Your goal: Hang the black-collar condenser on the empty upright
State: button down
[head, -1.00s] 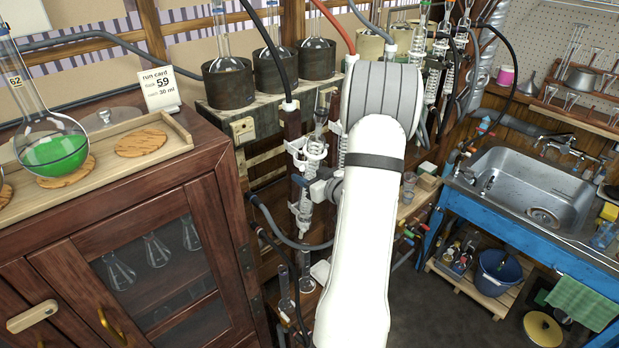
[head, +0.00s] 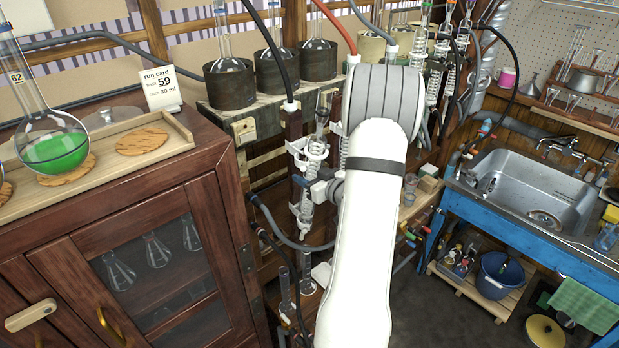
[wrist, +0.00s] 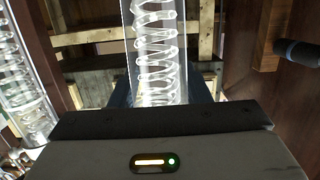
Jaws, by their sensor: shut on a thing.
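A glass condenser with a coil (head: 314,151) stands roughly upright left of my white arm, in front of dark wooden uprights. My gripper (head: 322,190) is shut on it around its lower body. In the wrist view, the coiled glass (wrist: 158,50) rises from between the jaws (wrist: 160,105). I cannot make out its collar colour clearly. A dark upright (head: 293,125) with a white cap stands just behind and left of the held condenser. Whether the condenser touches it cannot be told. My arm hides part of the rack behind.
More coil condensers (head: 434,82) with coloured collars hang on the rack at the right; another glass coil (wrist: 18,75) shows at left in the wrist view. Flasks in dark pots (head: 228,82) stand on the shelf above. Hoses (head: 275,235) loop close around the gripper.

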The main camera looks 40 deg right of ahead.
jog(key=shift+a+f, duration=0.2)
jog(key=shift+f, duration=0.25)
jog(key=shift+s+g+p, duration=0.3)
jog(key=shift+g+p, duration=0.2)
jog(key=shift+p, duration=0.4)
jog(key=shift+s+d+r+g+p, duration=0.2)
jog(key=shift+s+r+g+p, duration=0.4)
jog(key=shift+p, duration=0.95)
jog(key=shift+w+f, duration=0.1)
jog(key=shift+w, duration=2.15)
dwell(0.6)
jog(key=shift+s+a+f+b, duration=0.1)
jog(key=shift+f+b, duration=0.25)
jog(key=shift+b, duration=0.15)
dwell(0.3)
jog(key=c, duration=0.7)
grip_release()
jog(key=b+v, duration=0.1)
jog(key=v, duration=0.6)
jog(key=shift+s+b, duration=0.35)
jog(key=shift+b, duration=0.05)
